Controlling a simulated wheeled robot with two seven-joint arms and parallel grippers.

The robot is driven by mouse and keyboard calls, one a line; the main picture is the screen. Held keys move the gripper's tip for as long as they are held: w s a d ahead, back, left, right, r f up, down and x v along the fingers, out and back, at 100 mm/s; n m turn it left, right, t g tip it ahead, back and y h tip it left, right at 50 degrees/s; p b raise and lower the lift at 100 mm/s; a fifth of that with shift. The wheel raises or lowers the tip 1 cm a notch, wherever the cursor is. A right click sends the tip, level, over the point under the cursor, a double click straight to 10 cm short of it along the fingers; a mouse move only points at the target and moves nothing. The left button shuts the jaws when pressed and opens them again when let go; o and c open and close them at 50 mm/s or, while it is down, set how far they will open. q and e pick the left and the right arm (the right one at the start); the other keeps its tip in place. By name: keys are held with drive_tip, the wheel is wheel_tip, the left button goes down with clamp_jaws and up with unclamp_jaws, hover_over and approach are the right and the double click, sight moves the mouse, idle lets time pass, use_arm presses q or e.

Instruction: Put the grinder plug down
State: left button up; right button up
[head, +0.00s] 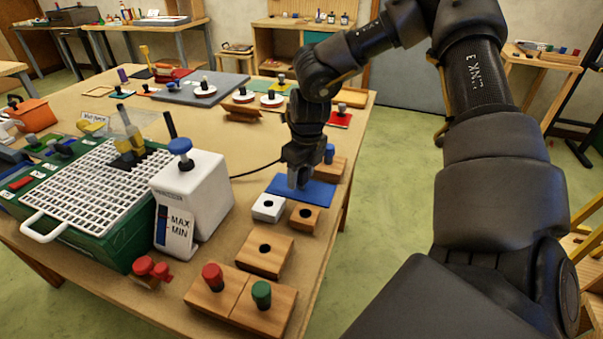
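My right gripper (298,178) points down, low over a blue mat (318,191) near the table's right edge. A dark cord (254,172) runs from beside the white grinder (192,197) to the gripper's fingers. The fingers look shut on the small grinder plug at the cord's end, mostly hidden by the gripper. I cannot tell whether the plug touches the mat. The grinder has a blue knob and stands beside a green tray with a white grid (97,188). My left gripper is not in view.
In front of the mat are a white block (268,207) and wooden blocks (304,217) with holes. Red (212,277) and green (261,294) pegs stand nearer. Behind the gripper, a blue peg (329,153) stands on a wooden block. The table middle is fairly clear.

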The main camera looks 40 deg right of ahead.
drive_tip(key=shift+r+p, duration=0.3)
drive_tip(key=shift+r, duration=0.05)
wheel_tip(320, 180, up, 12)
drive_tip(key=s+b, duration=0.1)
drive_tip(key=shift+s+f, duration=0.2)
drive_tip(key=shift+f, duration=0.05)
idle(0.4)
